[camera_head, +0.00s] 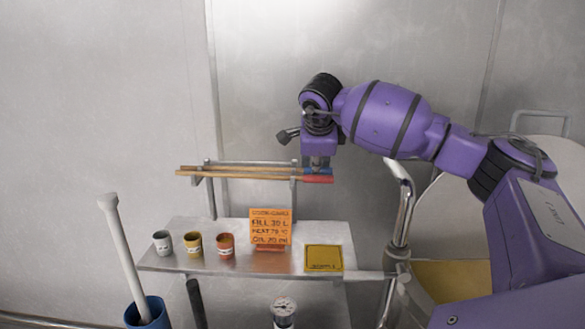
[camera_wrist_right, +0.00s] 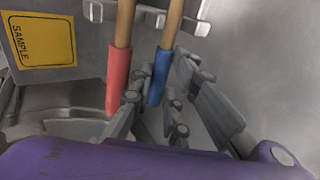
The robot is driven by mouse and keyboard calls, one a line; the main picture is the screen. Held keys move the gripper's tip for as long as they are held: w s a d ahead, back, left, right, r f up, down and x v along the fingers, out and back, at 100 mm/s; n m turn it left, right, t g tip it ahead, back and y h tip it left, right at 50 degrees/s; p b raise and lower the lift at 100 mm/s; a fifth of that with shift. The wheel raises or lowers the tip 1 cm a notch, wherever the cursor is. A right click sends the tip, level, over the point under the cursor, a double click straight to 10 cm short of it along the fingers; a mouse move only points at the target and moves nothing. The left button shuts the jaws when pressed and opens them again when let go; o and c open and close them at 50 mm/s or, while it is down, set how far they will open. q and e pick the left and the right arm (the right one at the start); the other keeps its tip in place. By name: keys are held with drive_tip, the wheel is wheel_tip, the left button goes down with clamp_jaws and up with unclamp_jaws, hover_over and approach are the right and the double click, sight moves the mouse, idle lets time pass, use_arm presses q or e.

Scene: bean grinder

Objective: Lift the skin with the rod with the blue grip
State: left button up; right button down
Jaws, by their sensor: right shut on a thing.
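The rod with the blue grip (camera_head: 319,171) lies level on a wall rack, its wooden shaft pointing left in the head view. In the right wrist view its blue grip (camera_wrist_right: 159,78) is between the two fingers of my right gripper (camera_wrist_right: 160,100), which is shut on it. In the head view the right gripper (camera_head: 318,163) is at the right end of the rack, partly hidden by its own wrist. A rod with a red grip (camera_head: 317,180) lies alongside, outside the fingers. I cannot make out a skin for certain. My left gripper is not in view.
The rack (camera_head: 197,180) stands above a metal shelf (camera_head: 200,267) with three small cups, an orange card (camera_head: 270,228) and a yellow sample plate (camera_head: 323,259). A blue container (camera_head: 147,314) holds a pale rod. A yellowish surface (camera_head: 455,270) lies right, partly behind my arm and a bent pipe (camera_head: 405,205).

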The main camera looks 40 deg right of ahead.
drive_tip(key=s+a+r+b, duration=0.2)
drive_tip(key=s+a+r, duration=0.5)
drive_tip(key=s+r, duration=0.4)
drive_tip(key=shift+v, duration=1.05)
drive_tip(key=shift+d+r, duration=0.1)
drive_tip(key=shift+d, duration=0.05)
